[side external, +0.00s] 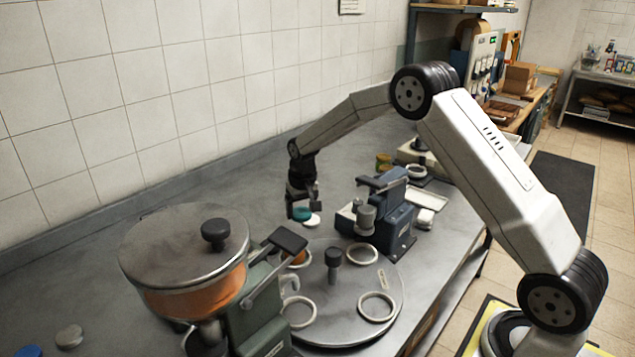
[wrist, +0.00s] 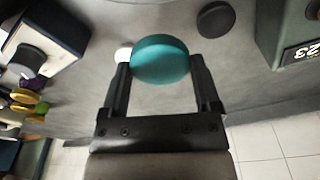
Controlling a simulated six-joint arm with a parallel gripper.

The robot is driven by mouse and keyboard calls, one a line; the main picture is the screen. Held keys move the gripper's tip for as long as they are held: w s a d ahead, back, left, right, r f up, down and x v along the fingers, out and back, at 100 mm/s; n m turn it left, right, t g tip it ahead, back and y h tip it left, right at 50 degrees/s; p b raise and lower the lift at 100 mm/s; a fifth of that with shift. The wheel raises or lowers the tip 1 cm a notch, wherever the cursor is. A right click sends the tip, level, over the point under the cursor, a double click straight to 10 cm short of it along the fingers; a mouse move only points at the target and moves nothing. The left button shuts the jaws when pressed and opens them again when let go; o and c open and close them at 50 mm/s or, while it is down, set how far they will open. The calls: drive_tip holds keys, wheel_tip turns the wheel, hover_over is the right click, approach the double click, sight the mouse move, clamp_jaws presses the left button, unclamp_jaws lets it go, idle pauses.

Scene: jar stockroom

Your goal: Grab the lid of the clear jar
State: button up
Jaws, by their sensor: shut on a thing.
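My gripper (side external: 302,203) is low over the grey worktop, on the wall side of the round turntable. In the wrist view, my gripper (wrist: 160,66) has its two dark fingers on either side of a round teal lid (wrist: 160,58) and is shut on it. The teal lid (side external: 302,214) also shows just below the fingers in the side view. A white disc (side external: 312,221) lies close beside it; in the wrist view the white disc (wrist: 123,54) is partly hidden behind the left finger. I cannot make out a clear jar, or whether one is under the teal lid.
The turntable (side external: 345,322) with several pale rings stands in front. A blue-grey machine (side external: 392,215) is close on the right. A large lidded pot (side external: 185,255) stands at the left. A blue lid (side external: 28,351) and a grey lid (side external: 69,336) lie at front left. The worktop along the wall is clear.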

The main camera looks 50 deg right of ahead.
drive_tip(key=s+r, duration=0.2)
drive_tip(key=s, duration=0.4)
drive_tip(key=shift+s+a+r, duration=0.15)
drive_tip(key=shift+a+r, duration=0.25)
drive_tip(key=shift+a, duration=0.05)
